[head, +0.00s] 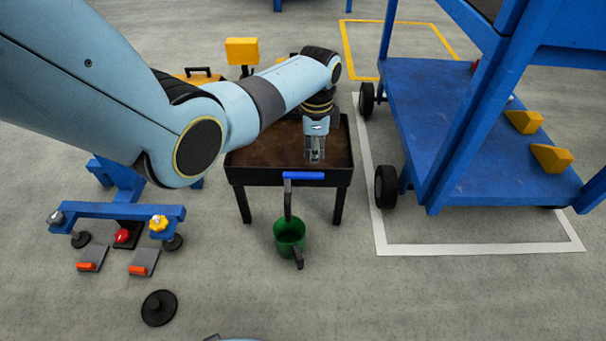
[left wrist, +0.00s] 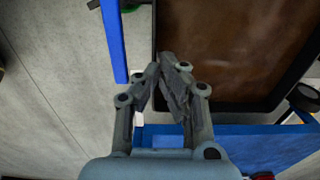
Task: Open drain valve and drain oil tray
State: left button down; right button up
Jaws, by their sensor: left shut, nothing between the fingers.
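The oil tray (head: 240,175) is a black-rimmed tray on legs, with dark brown liquid or a brown floor inside. A blue valve handle (head: 303,175) lies sideways along its front, above a dark drain pipe (head: 287,203). A green bucket (head: 289,236) stands on the floor under the pipe. My left gripper (head: 315,158) points down over the tray's front part, just behind the handle, shut and empty. In the left wrist view its fingertips (left wrist: 171,68) meet beside the tray's dark rim (left wrist: 230,106), with a blue bar (left wrist: 113,42), apparently the handle, to their left. My right gripper is not in view.
A blue cart (head: 480,150) with yellow blocks stands right of the tray. A blue stand (head: 120,211) with knobs is at the left. A black disc (head: 159,308) lies on the floor in front. Floor around the bucket is clear.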

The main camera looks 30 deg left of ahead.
pick_arm(q)
jog(key=shift+f, duration=0.6)
jog(key=shift+d+r, duration=0.1)
